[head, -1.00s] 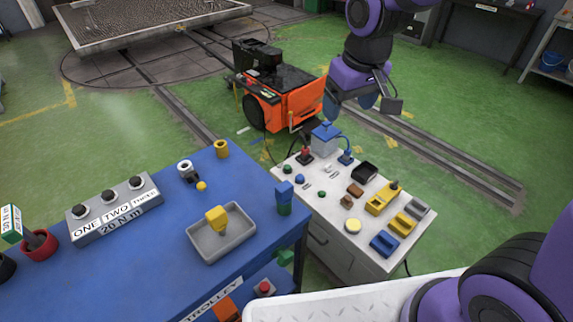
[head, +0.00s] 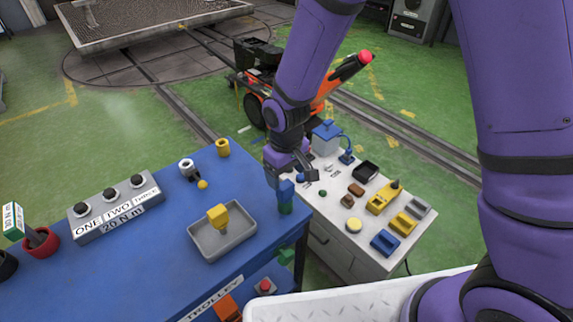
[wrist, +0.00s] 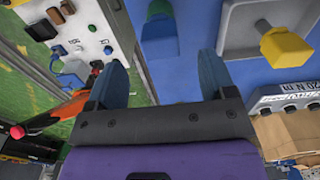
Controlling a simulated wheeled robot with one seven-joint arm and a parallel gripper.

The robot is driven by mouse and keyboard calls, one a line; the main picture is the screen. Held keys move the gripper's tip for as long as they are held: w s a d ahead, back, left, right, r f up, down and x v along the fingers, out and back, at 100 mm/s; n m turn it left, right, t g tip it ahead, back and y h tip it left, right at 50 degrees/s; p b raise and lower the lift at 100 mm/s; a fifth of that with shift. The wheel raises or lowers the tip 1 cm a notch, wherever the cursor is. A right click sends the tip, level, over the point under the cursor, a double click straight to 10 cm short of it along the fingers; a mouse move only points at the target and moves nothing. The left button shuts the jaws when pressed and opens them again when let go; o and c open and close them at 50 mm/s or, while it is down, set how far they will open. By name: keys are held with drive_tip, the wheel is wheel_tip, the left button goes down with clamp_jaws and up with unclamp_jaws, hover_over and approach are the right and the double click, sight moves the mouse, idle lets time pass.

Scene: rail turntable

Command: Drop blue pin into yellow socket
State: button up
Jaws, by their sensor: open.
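The blue pin (head: 286,189) stands upright in a green socket (head: 285,208) at the blue table's right edge. My gripper (head: 292,170) is just behind the pin in the head view, its fingers partly hidden. In the wrist view my gripper (wrist: 163,64) is open and empty. The blue pin (wrist: 160,42) shows ahead of the gap between the fingers, with the green socket (wrist: 160,9) beyond it. A yellow ring-shaped socket (head: 222,148) stands at the back of the blue table; its opening faces up.
A yellow pin (head: 217,217) is in a grey tray (head: 236,244). A white-topped socket (head: 186,168) and a yellow ball (head: 202,185) lie left of the yellow socket. A white cabinet (head: 330,225) with several small parts is at right. A three-button box (head: 112,208) is at left.

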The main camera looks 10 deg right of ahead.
sight(286, 194)
wheel_tip(286, 194, down, 8)
drive_tip(key=shift+f, duration=0.15)
idle(0.3)
drive_tip(key=c, duration=1.1)
